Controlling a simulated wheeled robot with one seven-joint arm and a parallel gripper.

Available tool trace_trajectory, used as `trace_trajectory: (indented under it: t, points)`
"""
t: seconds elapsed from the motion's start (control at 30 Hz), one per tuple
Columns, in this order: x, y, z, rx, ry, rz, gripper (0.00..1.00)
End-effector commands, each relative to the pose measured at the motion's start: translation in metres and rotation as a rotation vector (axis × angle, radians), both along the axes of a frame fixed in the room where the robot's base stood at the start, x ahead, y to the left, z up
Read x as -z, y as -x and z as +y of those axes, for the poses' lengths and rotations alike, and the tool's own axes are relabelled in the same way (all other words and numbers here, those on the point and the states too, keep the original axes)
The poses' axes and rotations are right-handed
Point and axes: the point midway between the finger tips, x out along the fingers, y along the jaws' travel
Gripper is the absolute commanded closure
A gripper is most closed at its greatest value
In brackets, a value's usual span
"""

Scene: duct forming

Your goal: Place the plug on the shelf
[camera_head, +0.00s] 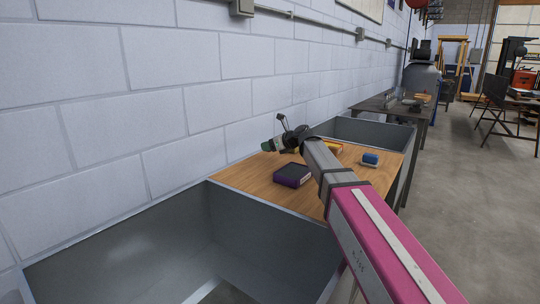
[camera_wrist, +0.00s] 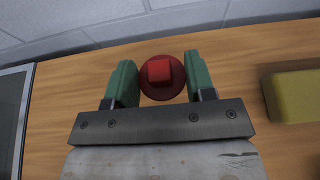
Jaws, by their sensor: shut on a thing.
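The plug (camera_wrist: 162,76) is red and round with a small square block on top. It shows in the wrist view between the two green fingers of my gripper (camera_wrist: 160,82), which is shut on it. In the head view my gripper (camera_head: 271,145) is near the wall, over the back edge of the wooden shelf (camera_head: 245,180). I cannot make out the plug clearly there. The shelf's wood also shows beneath the gripper in the wrist view (camera_wrist: 60,105). I cannot tell whether the plug touches the wood.
The yellow block is right of my gripper in the wrist view (camera_wrist: 295,95). An open grey metal bin (camera_head: 270,255) is in front. A block wall (camera_head: 180,90) stands behind.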

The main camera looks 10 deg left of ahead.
Motion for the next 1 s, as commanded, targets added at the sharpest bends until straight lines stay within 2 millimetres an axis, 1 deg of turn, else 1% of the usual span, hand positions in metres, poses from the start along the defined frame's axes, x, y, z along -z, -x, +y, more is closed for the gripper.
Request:
trace_trajectory:
  t: [0.17,0.3,0.4,0.77,0.8,0.83,0.87,1.0]
  points:
    - [0.011,0.0,0.001,-0.001,0.001,0.001,0.72]
    - [0.03,0.0,0.001,0.0,0.0,0.002,0.72]
    - [0.039,0.0,0.001,0.0,0.0,0.0,0.72]
    - [0.043,0.0,0.001,0.0,0.0,0.0,0.72]
    - [0.043,0.0,0.001,0.0,0.0,0.0,0.41]
    - [0.043,0.0,0.001,0.0,0.0,0.0,0.31]
    - [0.043,0.0,0.001,0.0,0.0,0.0,0.25]
    - [0.043,0.0,0.001,0.0,0.0,0.0,0.25]
